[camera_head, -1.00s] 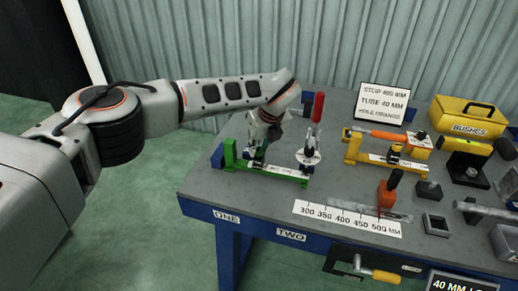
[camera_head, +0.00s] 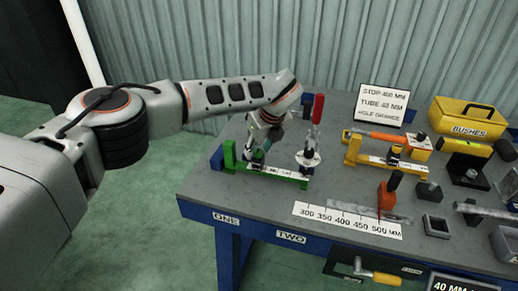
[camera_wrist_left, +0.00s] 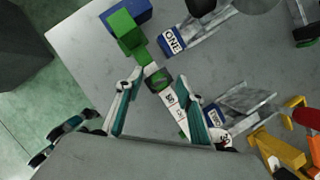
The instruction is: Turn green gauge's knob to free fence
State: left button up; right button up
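The green gauge (camera_head: 229,156) stands near the left end of the bench. It has green end blocks and a white scale bar, and it also shows in the left wrist view (camera_wrist_left: 126,29). Its dark green knob (camera_wrist_left: 159,83) sits on the bar beside the fence. My left gripper (camera_head: 259,151) is over the gauge, pointing down. In the left wrist view my left gripper (camera_wrist_left: 149,90) has its teal-padded fingers apart, one on each side of the bar, with the knob just beyond the tips. Contact with the knob is not visible. My right gripper is out of view.
A red-handled clamp (camera_head: 317,108) stands close right of the gauge. An orange and yellow gauge (camera_head: 376,158), yellow bushes box (camera_head: 468,117), sign (camera_head: 381,104) and scale strip (camera_head: 347,219) lie farther right. The grey bench top (camera_head: 235,195) is clear in front of the green gauge.

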pick_arm(q)
jog(key=v, duration=1.2)
